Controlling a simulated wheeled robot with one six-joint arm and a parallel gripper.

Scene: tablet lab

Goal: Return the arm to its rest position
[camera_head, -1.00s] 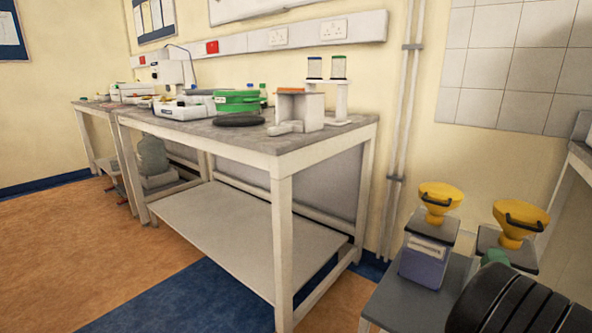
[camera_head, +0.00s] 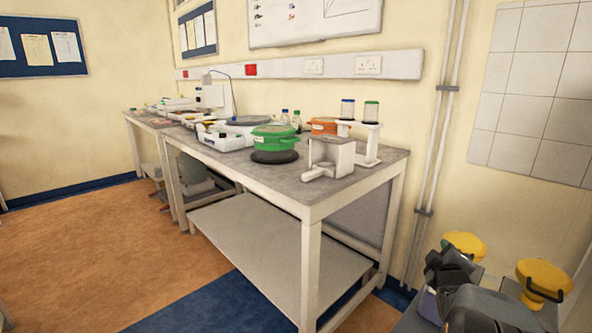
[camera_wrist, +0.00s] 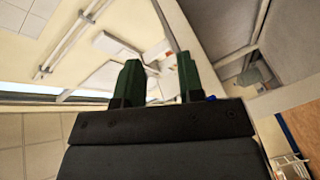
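My gripper (camera_wrist: 160,78) shows in the wrist view with its two dark green fingers apart. I see nothing held between the fingertips. The wrist view is tilted, with pale walls and a bench edge beyond the fingers. In the head view my dark arm is at the lower right, in front of the yellow-topped containers. I cannot make out the fingers there.
A grey-topped bench (camera_head: 276,180) with a white frame stands at centre. A green pot (camera_head: 275,138), an orange pot (camera_head: 323,126) and a white stand (camera_head: 360,140) are on it. Yellow funnels (camera_head: 545,276) stand near my arm. Open floor (camera_head: 110,240) lies left.

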